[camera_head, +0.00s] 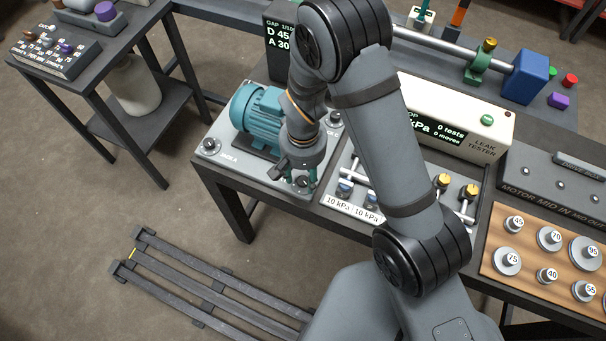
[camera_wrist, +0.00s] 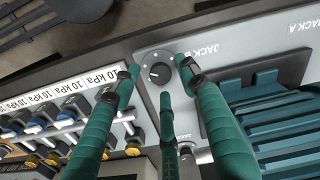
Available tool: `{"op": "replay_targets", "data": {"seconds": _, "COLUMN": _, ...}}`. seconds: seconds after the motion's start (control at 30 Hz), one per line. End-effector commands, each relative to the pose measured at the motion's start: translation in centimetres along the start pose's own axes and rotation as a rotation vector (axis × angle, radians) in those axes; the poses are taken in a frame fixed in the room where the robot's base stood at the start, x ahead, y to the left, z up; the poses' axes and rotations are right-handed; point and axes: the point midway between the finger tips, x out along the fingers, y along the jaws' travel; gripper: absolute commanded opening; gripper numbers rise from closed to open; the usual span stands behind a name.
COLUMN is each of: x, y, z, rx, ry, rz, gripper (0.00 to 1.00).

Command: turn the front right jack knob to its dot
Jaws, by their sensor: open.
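The front right jack knob (camera_wrist: 157,73) is a black round knob with a pale mark, on a grey plate beside the label JACK B in the wrist view. My gripper (camera_wrist: 158,66) has teal fingers; they are apart, with their tips around the knob in the picture. I cannot tell whether they touch it. The knob's dot is too small to make out surely. In the head view my gripper (camera_head: 299,177) points down at the front right corner of the motor plate (camera_head: 222,164) and largely hides the knob there.
A teal motor (camera_head: 258,120) stands on the plate just behind and left of my gripper. Another black knob (camera_head: 209,145) is at the front left. Valves with 10 kPa tags (camera_head: 352,208) lie close on the right. A leak tester (camera_head: 480,125) stands behind them.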

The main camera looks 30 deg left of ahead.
Motion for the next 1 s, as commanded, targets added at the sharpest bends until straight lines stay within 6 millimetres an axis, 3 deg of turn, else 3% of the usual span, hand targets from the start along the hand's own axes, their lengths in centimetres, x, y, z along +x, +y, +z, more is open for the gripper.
{"op": "replay_targets", "data": {"seconds": 0.4, "x": 0.98, "y": -0.02, "z": -0.03, "rx": 0.001, "ry": 0.001, "rz": -0.001, "gripper": 0.43}}
{"op": "replay_targets", "data": {"seconds": 1.0, "x": 0.97, "y": -0.02, "z": 0.01, "rx": 0.0, "ry": 0.0, "rz": 0.0, "gripper": 0.09}}
